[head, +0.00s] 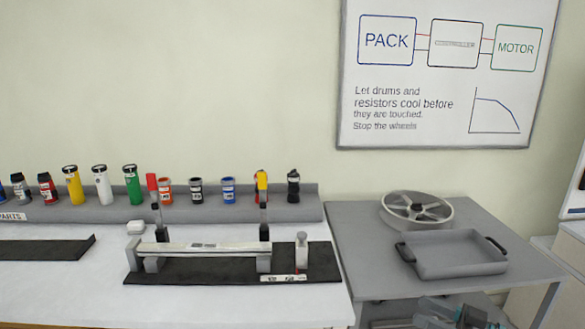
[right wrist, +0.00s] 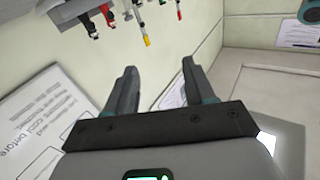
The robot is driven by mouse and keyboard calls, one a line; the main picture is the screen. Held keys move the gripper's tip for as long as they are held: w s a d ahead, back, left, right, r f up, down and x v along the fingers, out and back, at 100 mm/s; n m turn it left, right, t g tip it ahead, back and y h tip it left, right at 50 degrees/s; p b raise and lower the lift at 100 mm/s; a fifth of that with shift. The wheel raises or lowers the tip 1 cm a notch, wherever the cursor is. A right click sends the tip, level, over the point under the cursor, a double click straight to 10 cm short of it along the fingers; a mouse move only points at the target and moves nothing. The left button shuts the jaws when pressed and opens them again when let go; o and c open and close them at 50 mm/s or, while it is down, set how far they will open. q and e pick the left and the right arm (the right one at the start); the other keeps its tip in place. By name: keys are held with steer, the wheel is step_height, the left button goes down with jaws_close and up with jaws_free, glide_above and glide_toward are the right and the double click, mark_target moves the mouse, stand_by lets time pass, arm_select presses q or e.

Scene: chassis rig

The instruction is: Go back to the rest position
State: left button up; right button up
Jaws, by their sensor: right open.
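My right gripper (head: 455,314) shows at the bottom edge of the head view, low in front of the grey side table (head: 361,232). In the right wrist view its two fingers (right wrist: 158,75) stand apart with nothing between them, so it is open and empty. Part of it is cut off by the lower edge of the head view. My left gripper is in neither view.
A grey tray (head: 452,268) and a spoked wheel (head: 417,209) stand on the side table. The white bench (head: 60,290) bears a black rig base (head: 215,272) with a metal bar. Several coloured containers stand along the grey rack (head: 225,213). A wall board (head: 440,75) hangs behind.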

steer(key=w+a+f+m+t+h+p, duration=0.2)
steer(key=a+f+m, duration=0.55)
steer(key=a, duration=0.65)
steer(key=s+a+f+m+g+h, duration=0.1)
steer(key=s+a+f+m+h, duration=0.15)
steer(key=f, duration=0.35)
steer(key=s+a+f+m+g+h, duration=0.1)
steer(key=s+a+f+h, duration=0.15)
steer(key=f, duration=0.35)
steer(key=s+f+g+h, duration=0.1)
steer(key=s+f+g, duration=0.2)
steer(key=s, duration=0.5)
steer(key=s+d+f+g+h, duration=0.1)
steer(key=s+f+g+h, duration=0.1)
steer(key=s+f, duration=0.3)
steer(key=s+f+m+g+h, duration=0.1)
steer(key=s+f+g, duration=0.2)
steer(key=s, duration=0.8)
steer(key=shift+s+d+f+g, duration=0.3)
steer(key=shift+d+f+g, duration=0.1)
steer(key=shift+g, duration=0.6)
steer(key=shift+w, duration=0.1)
